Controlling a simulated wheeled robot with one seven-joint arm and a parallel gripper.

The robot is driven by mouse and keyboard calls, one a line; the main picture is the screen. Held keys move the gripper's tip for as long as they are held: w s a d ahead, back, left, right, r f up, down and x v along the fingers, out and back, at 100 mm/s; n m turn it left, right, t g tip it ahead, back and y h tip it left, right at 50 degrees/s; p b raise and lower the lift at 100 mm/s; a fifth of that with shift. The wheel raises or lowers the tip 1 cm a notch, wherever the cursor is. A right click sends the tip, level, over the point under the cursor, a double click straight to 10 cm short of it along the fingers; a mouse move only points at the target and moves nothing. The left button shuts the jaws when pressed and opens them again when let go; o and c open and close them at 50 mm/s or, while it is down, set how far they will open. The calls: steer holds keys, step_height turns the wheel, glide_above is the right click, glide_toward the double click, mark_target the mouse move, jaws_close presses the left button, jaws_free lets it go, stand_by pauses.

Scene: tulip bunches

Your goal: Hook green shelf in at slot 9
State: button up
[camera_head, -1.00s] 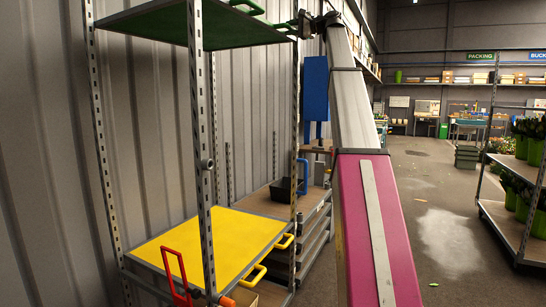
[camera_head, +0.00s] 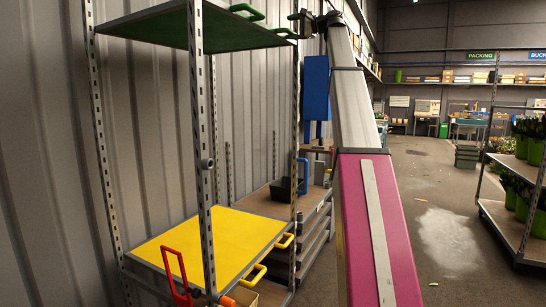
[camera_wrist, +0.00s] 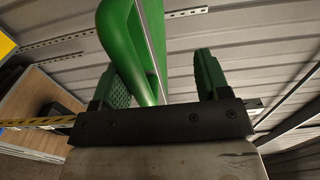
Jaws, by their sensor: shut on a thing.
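The green shelf (camera_head: 165,29) is high in the trolley frame, between its slotted metal posts (camera_head: 201,130). It has green handles on its right side. My gripper (camera_head: 297,22) is at the nearer right handle (camera_head: 285,33). In the wrist view the green handle (camera_wrist: 131,50) is between the two green fingers of my gripper (camera_wrist: 163,80), close against the left finger. The sheet looks nearly edge-on there. I cannot read slot numbers, nor tell whether the shelf's corners are hooked into the posts.
A yellow shelf (camera_head: 210,240) with yellow handles sits lower in the same frame. A red handle (camera_head: 178,275) and a blue handle (camera_head: 302,176) are near the posts. A corrugated wall (camera_head: 50,170) stands close behind. A plant rack (camera_head: 500,215) is far right, with open floor between.

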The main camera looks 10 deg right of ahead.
steer(key=v, duration=0.7)
steer(key=shift+s+d, duration=0.2)
